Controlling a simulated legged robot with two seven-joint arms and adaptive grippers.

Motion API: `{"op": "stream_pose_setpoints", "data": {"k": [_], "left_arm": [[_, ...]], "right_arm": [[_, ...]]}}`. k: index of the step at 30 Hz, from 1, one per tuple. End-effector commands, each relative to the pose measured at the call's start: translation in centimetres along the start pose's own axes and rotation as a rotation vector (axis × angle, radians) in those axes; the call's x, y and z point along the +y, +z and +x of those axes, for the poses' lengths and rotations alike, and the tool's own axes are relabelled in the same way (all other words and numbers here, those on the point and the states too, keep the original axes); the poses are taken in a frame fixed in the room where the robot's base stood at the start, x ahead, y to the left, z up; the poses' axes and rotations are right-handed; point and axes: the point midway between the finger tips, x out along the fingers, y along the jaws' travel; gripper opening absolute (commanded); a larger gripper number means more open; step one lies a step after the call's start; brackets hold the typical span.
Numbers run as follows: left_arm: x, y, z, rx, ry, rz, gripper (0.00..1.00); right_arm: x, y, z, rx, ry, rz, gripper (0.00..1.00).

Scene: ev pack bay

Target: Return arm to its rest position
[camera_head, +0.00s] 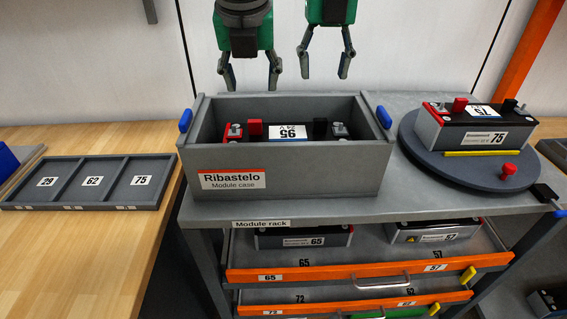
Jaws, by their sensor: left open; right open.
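My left gripper (250,75) hangs at the top middle, above the back edge of the grey module case (330,183). It is open, with nothing between its fingers. My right gripper (324,62) hangs to its right, also open and empty, above the back of the case. Both have green bodies and grey fingers pointing down. The case bears a Ribastelo label and has blue side latches. The upper parts of both arms are cut off by the top of the picture.
A battery module (475,130) labelled 75 stands on a round grey turntable (432,161) at right. A tray (91,181) with slots 29, 62 and 75 lies empty on the left wooden bench. Below, an open orange-fronted drawer (350,273) holds modules 65 and 57.

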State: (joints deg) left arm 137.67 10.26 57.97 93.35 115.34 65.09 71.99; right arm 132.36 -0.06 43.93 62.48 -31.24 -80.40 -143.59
Motion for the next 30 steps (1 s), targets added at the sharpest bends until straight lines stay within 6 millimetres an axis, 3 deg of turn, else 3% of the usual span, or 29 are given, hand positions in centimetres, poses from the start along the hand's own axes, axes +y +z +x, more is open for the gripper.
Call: {"op": "stream_pose_setpoints", "data": {"k": [18,30], "left_arm": [[0.2,0.1,-0.2,0.0,-0.002,-0.001,0.46],[0.2,2.5,-6.2,0.0,-0.001,-0.001,0.46]], "right_arm": [[0.2,-0.1,-1.1,0.0,-0.002,-0.001,0.46],[0.1,-0.1,-7.5,0.0,-0.001,-0.001,0.46]]}}
